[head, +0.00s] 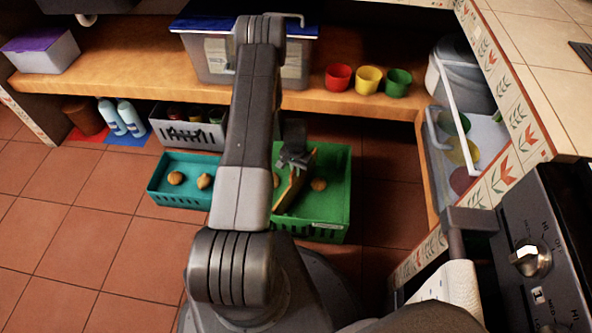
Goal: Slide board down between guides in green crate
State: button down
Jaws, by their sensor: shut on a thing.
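The green crate (338,211) stands on the floor right of centre, partly behind my arm. My gripper (294,161) is over the crate, shut on the thin tan board (294,190). The board is seen nearly edge-on and slants in the picture, its lower part within the crate's outline. I cannot tell whether it touches the crate floor or sits between guides; the guides cannot be made out. A round brown item (319,184) lies in the crate right of the board. My arm hides the crate's left side.
A teal crate (177,196) with brown items stands left of the green crate. A grey basket (187,132) is behind it. The wooden shelf (345,101) overhangs behind, bearing red, yellow and green cups. A counter and stove bound the right; tiled floor is clear at left.

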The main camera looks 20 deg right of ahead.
jog(key=c, duration=1.9)
grip_release()
jog(key=shift+f, duration=0.15)
jog(key=o, duration=0.4)
notch_tip(320, 180, up, 12)
jog(key=p, duration=0.3)
jog(key=shift+r, duration=0.25)
